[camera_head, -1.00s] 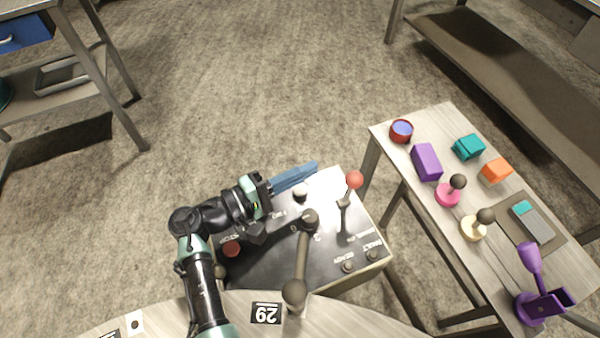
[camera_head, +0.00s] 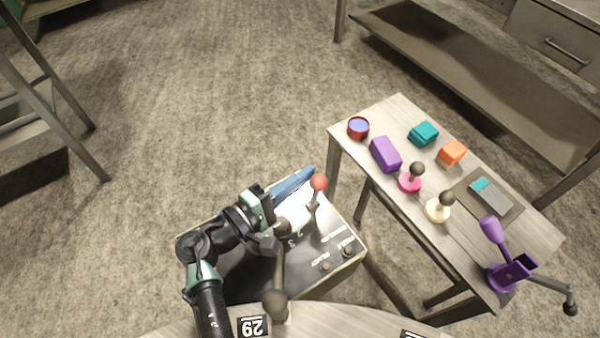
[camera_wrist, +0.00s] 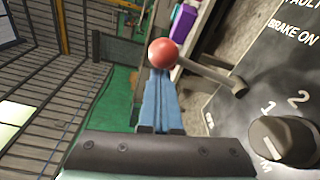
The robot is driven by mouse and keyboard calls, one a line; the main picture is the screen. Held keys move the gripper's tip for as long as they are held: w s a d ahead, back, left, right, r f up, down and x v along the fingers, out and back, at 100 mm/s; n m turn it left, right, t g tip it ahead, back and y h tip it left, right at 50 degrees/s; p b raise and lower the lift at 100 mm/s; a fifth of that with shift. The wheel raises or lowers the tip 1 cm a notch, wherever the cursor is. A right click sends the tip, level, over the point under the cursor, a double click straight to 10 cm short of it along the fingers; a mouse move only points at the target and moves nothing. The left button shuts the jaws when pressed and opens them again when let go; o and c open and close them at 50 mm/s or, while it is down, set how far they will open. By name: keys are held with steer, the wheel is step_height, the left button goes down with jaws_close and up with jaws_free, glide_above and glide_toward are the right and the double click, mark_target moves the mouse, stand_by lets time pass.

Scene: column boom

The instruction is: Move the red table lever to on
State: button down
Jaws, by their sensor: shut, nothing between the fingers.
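A lever with a red ball knob (camera_head: 319,182) stands on the dark control panel (camera_head: 252,273), at its far right part. In the wrist view its red ball (camera_wrist: 163,53) is at the top centre, and its metal stem runs right and down to the panel. My gripper (camera_head: 311,171) has blue fingers that are shut and empty. The fingertips are right beside the red ball, on its left in the head view. In the wrist view the fingertips (camera_wrist: 160,75) end at the ball's lower edge. I cannot tell whether they touch it. No on mark for this lever is readable.
A long grey lever (camera_head: 278,265) and a dark knob (camera_head: 282,227) stand on the panel close to my wrist. A side table (camera_head: 400,102) at the right holds purple, teal and orange blocks and several small levers.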

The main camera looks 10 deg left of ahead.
steer(key=shift+s+d+p, duration=0.5)
steer(key=shift+s+d, duration=0.35)
steer(key=shift+a, duration=0.1)
